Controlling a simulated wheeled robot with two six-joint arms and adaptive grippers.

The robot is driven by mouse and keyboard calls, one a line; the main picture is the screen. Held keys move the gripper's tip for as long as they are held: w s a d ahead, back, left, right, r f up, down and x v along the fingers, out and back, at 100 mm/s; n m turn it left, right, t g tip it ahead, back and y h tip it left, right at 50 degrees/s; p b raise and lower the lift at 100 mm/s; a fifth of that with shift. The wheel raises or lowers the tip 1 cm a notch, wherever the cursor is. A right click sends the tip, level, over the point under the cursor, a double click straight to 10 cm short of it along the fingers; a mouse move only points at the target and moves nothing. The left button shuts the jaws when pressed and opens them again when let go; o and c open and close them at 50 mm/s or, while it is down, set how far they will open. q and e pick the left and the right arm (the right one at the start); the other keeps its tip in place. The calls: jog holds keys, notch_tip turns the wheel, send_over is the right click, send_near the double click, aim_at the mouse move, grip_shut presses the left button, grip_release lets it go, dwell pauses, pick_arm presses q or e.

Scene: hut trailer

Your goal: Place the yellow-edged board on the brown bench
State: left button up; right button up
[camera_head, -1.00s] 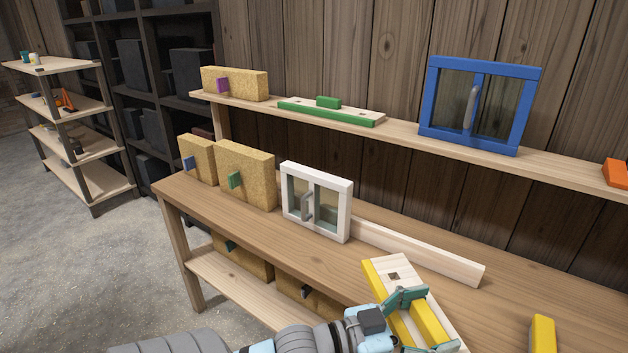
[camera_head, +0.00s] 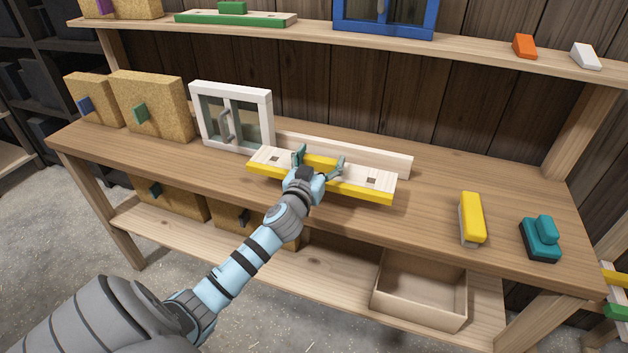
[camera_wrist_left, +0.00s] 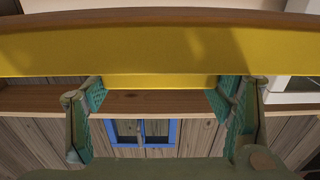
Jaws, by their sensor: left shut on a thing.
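The yellow-edged board (camera_head: 375,182) has a pale top with square holes and a raised yellow grip in its middle. My left gripper (camera_head: 319,164) is shut on that grip, with a finger at each end of it. The board is roughly level over the brown bench (camera_head: 420,235), lengthwise along it, in front of a pale wooden strip. I cannot tell if its underside touches the bench. In the left wrist view, the board's yellow side (camera_wrist_left: 160,50) spans the picture and hides much of the bench. My right gripper is not in view.
A white-framed window (camera_head: 233,115) stands just left of the board, and the pale strip (camera_head: 400,163) lies behind it. A yellow block (camera_head: 472,215) and a teal piece (camera_head: 541,238) are at the right. The bench is clear between board and yellow block.

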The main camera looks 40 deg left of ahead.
pick_arm(q)
notch_tip(320, 180, down, 7)
jog(key=b, duration=0.2)
jog(key=shift+r+b, duration=0.2)
jog(key=shift+b, duration=0.2)
jog(key=shift+r, duration=0.1)
jog(key=o, duration=1.5)
jog(key=shift+s, duration=0.1)
